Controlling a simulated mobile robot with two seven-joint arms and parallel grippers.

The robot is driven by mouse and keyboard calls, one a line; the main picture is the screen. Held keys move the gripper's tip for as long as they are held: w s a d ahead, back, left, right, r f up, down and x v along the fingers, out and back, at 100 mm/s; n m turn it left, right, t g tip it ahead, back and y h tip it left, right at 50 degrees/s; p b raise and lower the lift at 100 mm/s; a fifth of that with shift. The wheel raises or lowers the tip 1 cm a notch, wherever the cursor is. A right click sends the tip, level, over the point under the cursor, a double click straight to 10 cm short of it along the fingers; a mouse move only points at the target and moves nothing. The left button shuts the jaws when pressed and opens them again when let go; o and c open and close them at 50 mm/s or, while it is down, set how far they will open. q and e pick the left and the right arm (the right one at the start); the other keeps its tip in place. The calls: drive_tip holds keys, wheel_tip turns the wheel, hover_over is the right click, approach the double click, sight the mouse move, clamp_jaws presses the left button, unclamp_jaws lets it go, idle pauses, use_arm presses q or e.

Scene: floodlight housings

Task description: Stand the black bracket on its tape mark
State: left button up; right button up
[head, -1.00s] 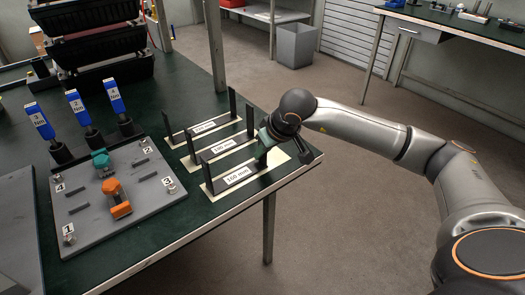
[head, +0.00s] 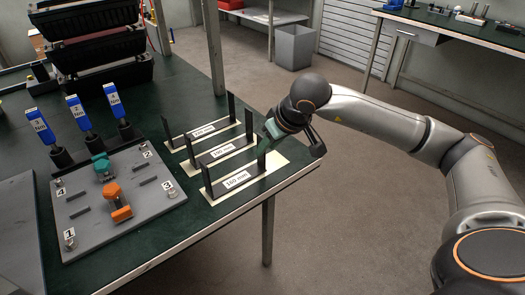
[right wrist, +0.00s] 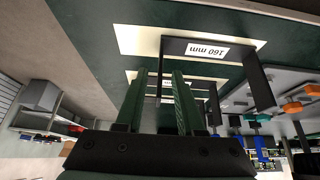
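The nearest black bracket (head: 236,180) stands upright on its cream tape mark (head: 277,160) by the table's front right edge. It has two upright ends and a labelled bar, which reads 160 mm in the right wrist view (right wrist: 206,50). My right gripper (head: 268,134) is just above and behind the bracket's right upright. In the right wrist view its two green fingers (right wrist: 158,80) are apart, with that upright showing in the gap between them. They hold nothing that I can see. My left gripper is out of view.
Two similar black brackets (head: 218,153) (head: 203,132) stand on tape marks behind. A grey fixture plate (head: 140,213) with orange and teal clamps lies to the left. Blue-tagged holders (head: 80,112) and stacked black bins (head: 100,55) are behind. The table's edge is close to my right gripper.

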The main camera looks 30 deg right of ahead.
drive_tip(key=v, duration=0.6)
drive_tip(key=shift+r+p, duration=0.15)
drive_tip(key=shift+p, duration=0.2)
drive_tip(key=shift+s, duration=0.1)
